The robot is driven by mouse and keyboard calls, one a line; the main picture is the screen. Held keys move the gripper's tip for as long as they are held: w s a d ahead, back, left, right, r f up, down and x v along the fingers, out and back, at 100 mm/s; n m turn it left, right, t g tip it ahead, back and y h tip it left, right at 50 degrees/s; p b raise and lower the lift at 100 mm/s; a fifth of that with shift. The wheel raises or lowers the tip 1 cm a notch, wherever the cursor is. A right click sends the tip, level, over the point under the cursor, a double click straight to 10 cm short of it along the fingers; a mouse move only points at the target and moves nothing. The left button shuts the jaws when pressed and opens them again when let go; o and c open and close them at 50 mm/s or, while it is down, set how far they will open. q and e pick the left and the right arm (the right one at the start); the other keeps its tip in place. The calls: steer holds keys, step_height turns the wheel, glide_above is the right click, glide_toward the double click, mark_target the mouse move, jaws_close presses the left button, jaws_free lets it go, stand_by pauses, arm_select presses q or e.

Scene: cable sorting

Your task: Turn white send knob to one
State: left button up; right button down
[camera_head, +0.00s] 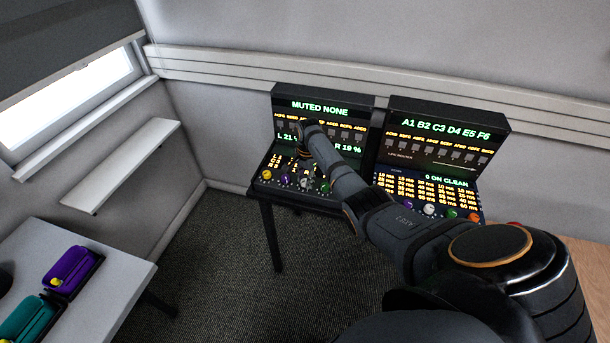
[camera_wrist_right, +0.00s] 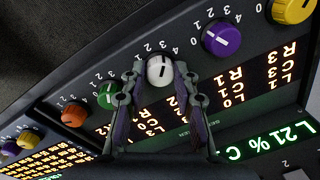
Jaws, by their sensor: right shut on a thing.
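The white knob (camera_wrist_right: 158,71) sits between the fingertips of my right gripper (camera_wrist_right: 158,77) in the right wrist view. The fingers are closed on its sides. A dark pointer line runs roughly up the picture on its face, towards the arc of numbers; I cannot tell exactly which number it marks. In the head view my right gripper (camera_head: 306,180) reaches down onto the knob row of the left console (camera_head: 322,90), and the white knob there is largely hidden. My left gripper is not in view.
Beside the white knob are a green knob (camera_wrist_right: 109,95), an orange knob (camera_wrist_right: 74,113), a purple knob (camera_wrist_right: 221,39) and a yellow knob (camera_wrist_right: 292,9). The right console (camera_head: 448,113) has another white knob (camera_head: 429,209). A side table (camera_head: 110,275) holds purple and teal items.

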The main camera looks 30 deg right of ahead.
steer(key=n+p, duration=0.1)
steer(key=n, duration=0.2)
steer(key=shift+r+n, duration=0.1)
steer(key=shift+n, duration=0.3)
steer(key=n, duration=0.3)
steer(key=shift+n, duration=0.3)
steer(key=n, duration=0.3)
steer(key=shift+n, duration=0.3)
steer(key=shift+w+d+n+g, duration=0.1)
steer(key=shift+n+g, duration=0.2)
steer(key=shift+n, duration=1.8)
steer(key=c, duration=1)
jaws_free()
